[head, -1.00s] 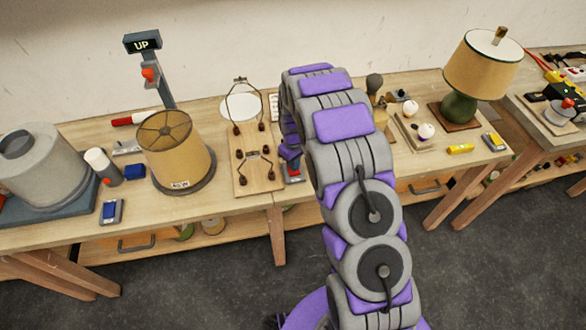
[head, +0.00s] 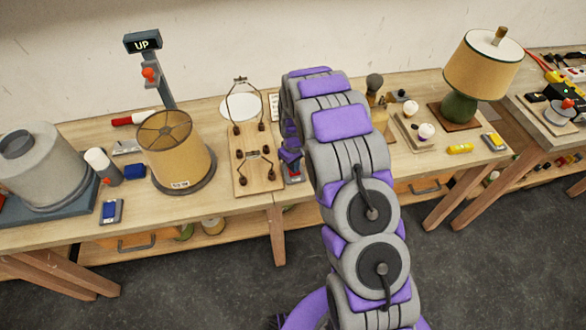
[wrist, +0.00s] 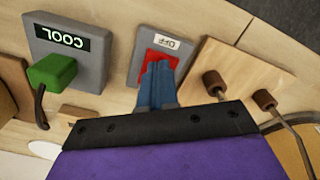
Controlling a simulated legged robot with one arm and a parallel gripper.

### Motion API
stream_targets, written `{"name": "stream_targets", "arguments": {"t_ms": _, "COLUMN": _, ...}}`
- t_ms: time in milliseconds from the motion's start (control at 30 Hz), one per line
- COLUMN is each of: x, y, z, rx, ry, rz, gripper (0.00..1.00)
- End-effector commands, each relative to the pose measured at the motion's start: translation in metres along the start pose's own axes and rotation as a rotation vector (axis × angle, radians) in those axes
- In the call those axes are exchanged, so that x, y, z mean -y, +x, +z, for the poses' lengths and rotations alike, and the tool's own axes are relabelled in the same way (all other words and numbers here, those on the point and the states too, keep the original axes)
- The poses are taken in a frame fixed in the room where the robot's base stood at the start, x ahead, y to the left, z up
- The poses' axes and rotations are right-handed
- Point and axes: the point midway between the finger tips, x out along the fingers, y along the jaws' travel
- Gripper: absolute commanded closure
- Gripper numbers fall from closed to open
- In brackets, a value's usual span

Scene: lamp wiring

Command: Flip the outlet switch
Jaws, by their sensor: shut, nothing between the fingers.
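The outlet switch is a red rocker (wrist: 160,60) in a grey plate (wrist: 143,72) with a small label that reads OFF, upside down in the wrist view. My gripper (wrist: 158,72) is shut and empty, its blue fingers overlapping the red rocker. I cannot tell whether the fingertips press on it. In the head view my gripper (head: 290,162) is over the small switch box (head: 293,178), just right of the wooden board with wire frames, and my arm and gripper hide part of it.
A tan lampshade (head: 180,150) stands further left on the bench.

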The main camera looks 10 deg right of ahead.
Motion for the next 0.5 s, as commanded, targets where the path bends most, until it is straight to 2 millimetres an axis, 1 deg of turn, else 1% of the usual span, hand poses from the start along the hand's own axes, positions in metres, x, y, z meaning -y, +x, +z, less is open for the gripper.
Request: {"name": "stream_targets", "arguments": {"t_ms": 500, "x": 0.0, "y": 0.0072, "z": -0.0001, "rx": 0.0, "ry": 0.0, "rz": 0.0, "gripper": 1.0}}
